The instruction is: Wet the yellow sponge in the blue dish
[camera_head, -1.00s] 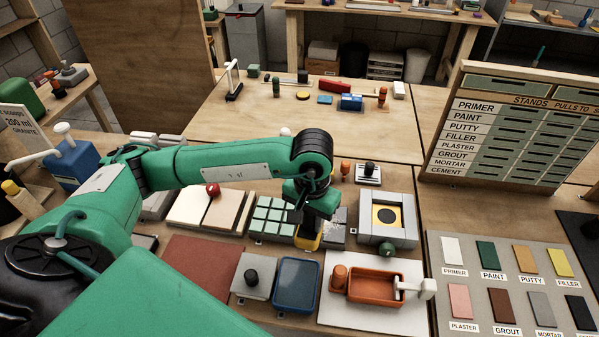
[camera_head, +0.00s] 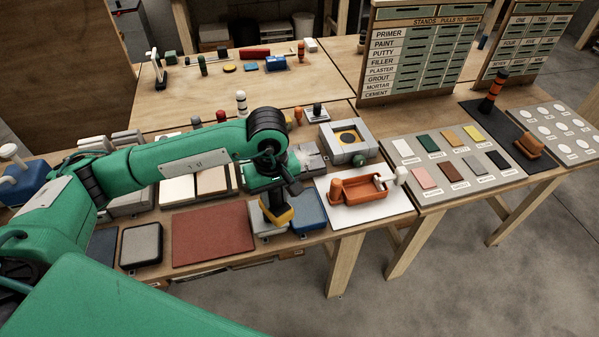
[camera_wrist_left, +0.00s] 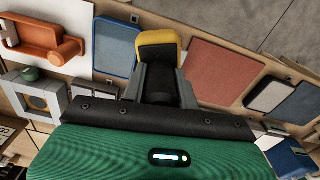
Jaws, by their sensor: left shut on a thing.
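The yellow sponge (camera_head: 279,218), with a dark block against it, is in my left gripper (camera_head: 273,200). The gripper is shut on it and holds it above the bench. The blue dish (camera_head: 311,212) is just right of the sponge in the head view, partly behind it. In the left wrist view the sponge (camera_wrist_left: 160,40) is between the fingers (camera_wrist_left: 160,82), and the dish (camera_wrist_left: 116,46) lies to its left, apart from it. Whether the dish holds water is hard to tell. My right gripper is not in view.
An orange tray (camera_head: 366,189) on a white board stands right of the dish. A reddish-brown mat (camera_head: 213,233) lies to the left. A grey frame with a yellow disc (camera_head: 346,139) is behind. A sample board (camera_head: 448,155) is at the right.

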